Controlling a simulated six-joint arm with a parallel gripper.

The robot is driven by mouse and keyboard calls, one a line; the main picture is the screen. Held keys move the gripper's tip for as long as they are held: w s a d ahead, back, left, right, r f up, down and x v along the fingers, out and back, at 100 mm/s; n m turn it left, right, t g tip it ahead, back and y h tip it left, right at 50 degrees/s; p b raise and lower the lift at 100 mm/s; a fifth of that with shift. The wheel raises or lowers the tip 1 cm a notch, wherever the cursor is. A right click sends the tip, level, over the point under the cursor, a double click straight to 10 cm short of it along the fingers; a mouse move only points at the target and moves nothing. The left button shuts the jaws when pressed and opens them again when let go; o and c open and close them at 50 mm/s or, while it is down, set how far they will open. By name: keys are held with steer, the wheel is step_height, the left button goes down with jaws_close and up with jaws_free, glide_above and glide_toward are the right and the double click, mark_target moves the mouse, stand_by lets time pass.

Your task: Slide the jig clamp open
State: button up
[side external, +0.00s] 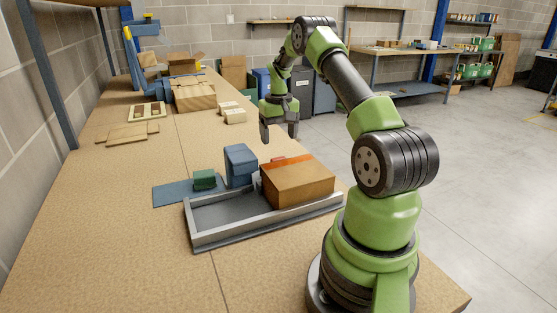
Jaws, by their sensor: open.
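A grey tray-like jig (205,243) with raised rails lies on the wooden table. A brown box (300,187) with an orange-red strip sits in its right part; the left part is empty. An upright blue block (240,165) stands at the jig's far side. A small green block (204,180) sits on a flat blue plate (172,195) to its left. I cannot tell for certain which part is the clamp. My gripper (279,137) is open and empty, fingers pointing down. It appears above and beyond the box, apart from the jig.
Farther back on the table (75,220) are flat boards (127,133), a divided tray (147,112), small cartons (233,115) and larger boxes (193,95). A blue upright post and wall line the left side. The table left of the jig is clear.

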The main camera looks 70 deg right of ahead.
mark_target(279, 158)
step_height(279, 158, down, 8)
steer(key=shift+f, duration=0.1)
steer(key=shift+c, duration=0.2)
steer(key=c, duration=1.2)
steer(key=shift+w+d, duration=1.15)
steer(key=shift+w, duration=0.05)
steer(key=shift+c, duration=0.2)
steer(key=o, duration=1.3)
step_height(279, 158, up, 10)
steer(key=shift+r, duration=0.1)
